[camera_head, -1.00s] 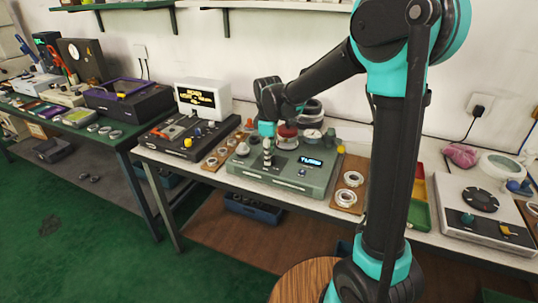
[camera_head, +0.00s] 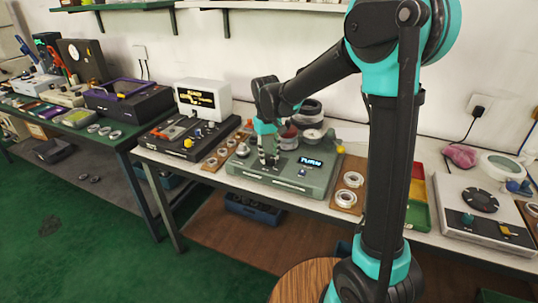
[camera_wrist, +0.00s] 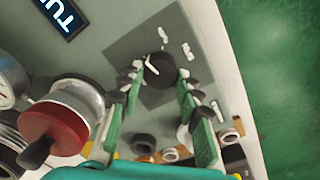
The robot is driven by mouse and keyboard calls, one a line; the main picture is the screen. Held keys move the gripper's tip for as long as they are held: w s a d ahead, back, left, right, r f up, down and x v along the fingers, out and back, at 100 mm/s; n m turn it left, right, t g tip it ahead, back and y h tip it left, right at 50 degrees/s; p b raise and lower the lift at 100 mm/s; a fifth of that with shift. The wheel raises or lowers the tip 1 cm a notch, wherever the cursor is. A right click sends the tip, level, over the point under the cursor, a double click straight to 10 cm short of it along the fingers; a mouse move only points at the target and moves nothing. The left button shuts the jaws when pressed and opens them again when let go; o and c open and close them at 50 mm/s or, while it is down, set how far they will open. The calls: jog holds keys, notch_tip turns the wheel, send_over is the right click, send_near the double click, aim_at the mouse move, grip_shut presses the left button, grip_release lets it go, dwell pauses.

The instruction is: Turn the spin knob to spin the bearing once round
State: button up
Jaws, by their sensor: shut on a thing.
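The grey-green bearing tester (camera_head: 285,183) stands on the middle bench, with a lit display (camera_head: 310,162) that seems to read "TURN". My gripper (camera_head: 269,163) points down at the tester's top, left of the display. In the wrist view, the dark round spin knob (camera_wrist: 160,69) sits on a darker panel with white markings, and my gripper's fingertips (camera_wrist: 159,86) are closed on its sides. A silver drum with a red cap and dark handle (camera_wrist: 55,130) stands at the left of that view. I cannot tell where the bearing itself sits.
Wooden boards with rings lie left (camera_head: 216,157) and right (camera_head: 349,190) of the tester. A black device (camera_head: 180,140) with a white display box (camera_head: 203,98) stands to the left. A red, yellow and green tray (camera_head: 419,212) and a white device (camera_head: 478,210) are at the right.

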aim_at(268, 156)
jog(key=m, duration=0.4)
jog(key=shift+m, duration=0.3)
jog(key=m, duration=0.4)
jog(key=shift+w+d, duration=0.1)
jog(key=shift+d, duration=0.05)
jog(key=shift+m, duration=0.3)
jog(key=o, duration=1.2)
jog(key=shift+c, duration=0.2)
notch_tip(268, 156, up, 12)
jog(key=shift+a, duration=0.3)
